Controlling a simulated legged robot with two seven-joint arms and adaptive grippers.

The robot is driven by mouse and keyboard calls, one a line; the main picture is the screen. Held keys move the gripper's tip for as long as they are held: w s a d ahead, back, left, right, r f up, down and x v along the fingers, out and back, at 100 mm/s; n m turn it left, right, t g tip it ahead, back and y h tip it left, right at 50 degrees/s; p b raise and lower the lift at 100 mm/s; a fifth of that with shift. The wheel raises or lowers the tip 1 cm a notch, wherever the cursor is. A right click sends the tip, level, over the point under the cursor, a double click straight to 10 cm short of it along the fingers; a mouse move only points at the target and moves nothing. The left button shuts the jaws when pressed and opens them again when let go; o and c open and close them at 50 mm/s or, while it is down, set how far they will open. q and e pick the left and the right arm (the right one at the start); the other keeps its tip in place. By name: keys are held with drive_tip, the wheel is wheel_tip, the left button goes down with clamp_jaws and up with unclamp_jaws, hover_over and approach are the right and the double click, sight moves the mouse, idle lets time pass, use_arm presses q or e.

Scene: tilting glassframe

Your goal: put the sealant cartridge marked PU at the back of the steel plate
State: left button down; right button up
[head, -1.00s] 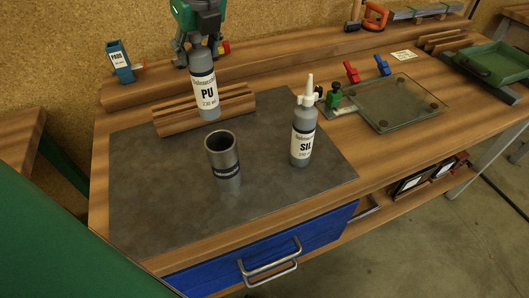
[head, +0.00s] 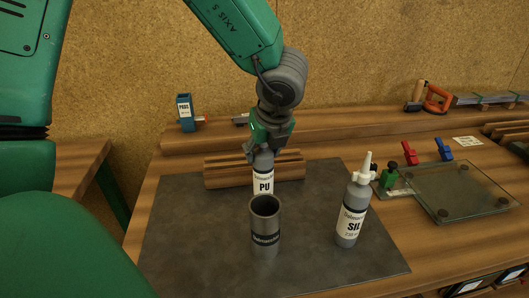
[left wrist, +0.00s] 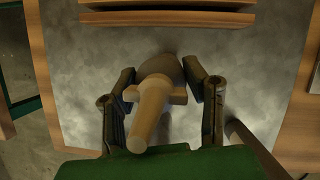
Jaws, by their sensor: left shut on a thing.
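The PU cartridge (head: 263,182) is grey with a white label and stands upright over the back part of the dark steel plate (head: 190,245), in front of the grooved wooden block. My left gripper (head: 267,150) is shut on its top end from above. In the left wrist view the cartridge's tan nozzle (left wrist: 150,115) lies between the two fingers (left wrist: 162,95). The cartridge's bottom is hidden behind the grey tube, so I cannot tell if it touches the plate. My right gripper is not in view.
The open grey tube (head: 265,230) stands on the plate in front of the PU cartridge. The SIL cartridge (head: 351,215) stands to the right. The grooved wooden block (head: 225,172) is behind. A glass pane (head: 455,190) with clamps lies farther right. The plate's left part is clear.

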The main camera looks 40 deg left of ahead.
use_arm(q)
drive_tip(key=shift+a+f, duration=0.2)
drive_tip(key=shift+a, duration=0.65)
drive_tip(key=c, duration=0.9)
unclamp_jaws()
drive_tip(key=shift+s+a+f, duration=0.1)
drive_tip(key=shift+a, duration=0.25)
drive_tip(key=shift+d, duration=0.25)
drive_tip(key=v, duration=0.2)
drive_tip(key=d+v, duration=0.1)
drive_tip(key=v, duration=0.2)
drive_tip(key=shift+w+f+p, duration=0.2)
drive_tip(key=shift+w+p, duration=0.05)
drive_tip(key=shift+p, duration=0.1)
drive_tip(key=p+v, duration=0.1)
drive_tip(key=v, duration=0.7)
drive_tip(key=shift+s+a, duration=0.15)
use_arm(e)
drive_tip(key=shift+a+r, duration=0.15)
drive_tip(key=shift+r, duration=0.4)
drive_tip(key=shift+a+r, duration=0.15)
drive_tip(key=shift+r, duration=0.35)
